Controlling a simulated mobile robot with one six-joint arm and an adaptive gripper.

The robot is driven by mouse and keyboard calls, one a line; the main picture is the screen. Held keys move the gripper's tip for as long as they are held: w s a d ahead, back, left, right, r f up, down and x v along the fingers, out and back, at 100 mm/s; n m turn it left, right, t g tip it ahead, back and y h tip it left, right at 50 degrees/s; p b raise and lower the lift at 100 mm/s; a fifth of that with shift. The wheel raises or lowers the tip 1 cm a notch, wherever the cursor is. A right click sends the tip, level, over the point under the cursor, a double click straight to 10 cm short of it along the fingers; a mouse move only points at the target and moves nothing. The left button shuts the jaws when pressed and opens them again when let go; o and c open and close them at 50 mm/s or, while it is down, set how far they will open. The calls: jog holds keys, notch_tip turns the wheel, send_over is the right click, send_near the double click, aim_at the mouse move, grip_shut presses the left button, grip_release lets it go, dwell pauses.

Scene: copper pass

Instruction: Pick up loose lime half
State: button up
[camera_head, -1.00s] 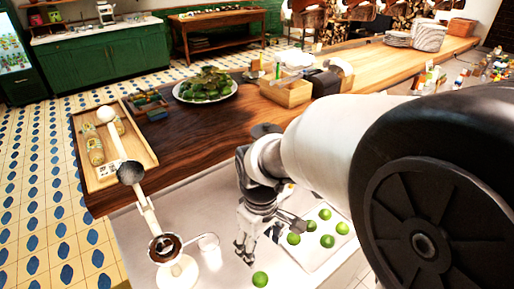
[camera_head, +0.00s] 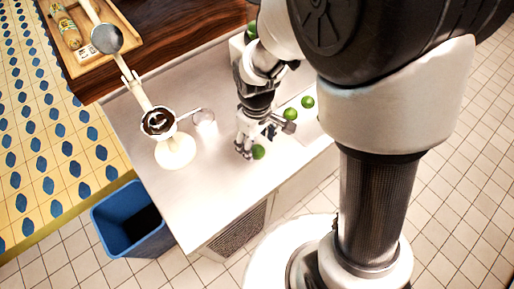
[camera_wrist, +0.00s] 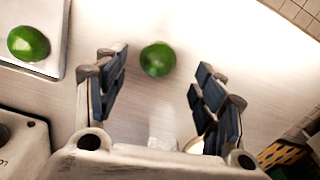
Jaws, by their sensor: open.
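The loose lime half (camera_head: 258,151) lies by itself on the pale counter, outside the tray. It looks like a round green dome; its cut face does not show. My gripper (camera_head: 243,149) is just above the counter beside it, pointing down. In the wrist view the lime (camera_wrist: 157,59) appears between the open fingers and a little beyond their tips, nearer the left finger. My gripper (camera_wrist: 159,78) is open and empty.
A white tray (camera_wrist: 59,58) with limes (camera_head: 290,114) lies close by. A press with a long handle (camera_head: 158,121) and a small glass (camera_head: 205,121) stand left on the counter. A blue bin (camera_head: 128,215) is on the floor. The counter's front edge is near.

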aim_at(257, 148)
notch_tip(257, 148, down, 4)
jog(key=shift+w+d+r+b, duration=0.1)
jog(key=shift+r+b, duration=0.05)
jog(key=shift+b, duration=0.5)
jog(key=shift+r, duration=0.1)
jog(key=shift+c, duration=0.5)
jog(key=c, duration=0.7)
